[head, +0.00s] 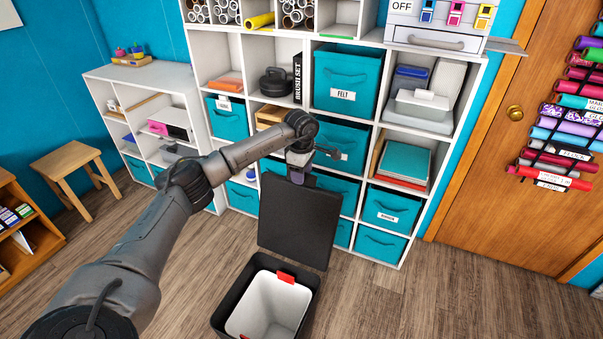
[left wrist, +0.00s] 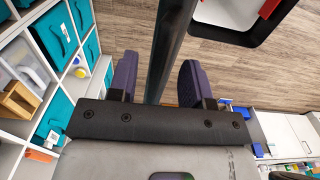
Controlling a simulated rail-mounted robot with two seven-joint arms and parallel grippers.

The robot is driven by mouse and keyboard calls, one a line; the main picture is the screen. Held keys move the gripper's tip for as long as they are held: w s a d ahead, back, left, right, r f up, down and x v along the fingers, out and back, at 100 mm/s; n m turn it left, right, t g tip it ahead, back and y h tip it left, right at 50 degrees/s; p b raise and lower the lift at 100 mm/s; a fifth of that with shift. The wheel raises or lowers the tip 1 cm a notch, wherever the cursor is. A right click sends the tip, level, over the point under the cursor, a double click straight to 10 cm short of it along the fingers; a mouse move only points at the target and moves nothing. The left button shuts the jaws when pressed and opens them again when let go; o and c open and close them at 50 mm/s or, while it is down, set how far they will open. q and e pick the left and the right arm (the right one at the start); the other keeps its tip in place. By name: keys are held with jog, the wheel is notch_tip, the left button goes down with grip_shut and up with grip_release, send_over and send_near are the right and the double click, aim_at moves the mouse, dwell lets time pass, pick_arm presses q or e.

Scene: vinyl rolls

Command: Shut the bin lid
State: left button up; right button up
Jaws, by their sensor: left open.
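The bin (head: 226,312) is a black box on the wood floor at the bottom centre of the head view, with a white inner bucket (head: 265,303) and a red tab at its back rim. Its dark lid (head: 300,220) stands open, nearly upright, at the back of the bin. My left gripper (head: 298,174) is at the lid's top edge. In the left wrist view the open purple fingers of my left gripper (left wrist: 157,66) stand on either side of the lid's edge (left wrist: 172,40), with a visible gap. The bin's rim (left wrist: 238,38) also shows there. My right gripper is not in view.
A white cube shelf (head: 394,130) with teal bins stands close behind the lid. A wooden stool (head: 66,160) is at the left, and a door (head: 500,190) with a roll rack is at the right. The floor (head: 390,305) right of the bin is clear.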

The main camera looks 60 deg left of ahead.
pick_arm(q)
jog(key=shift+f, duration=0.3)
grip_shut()
dwell(0.4)
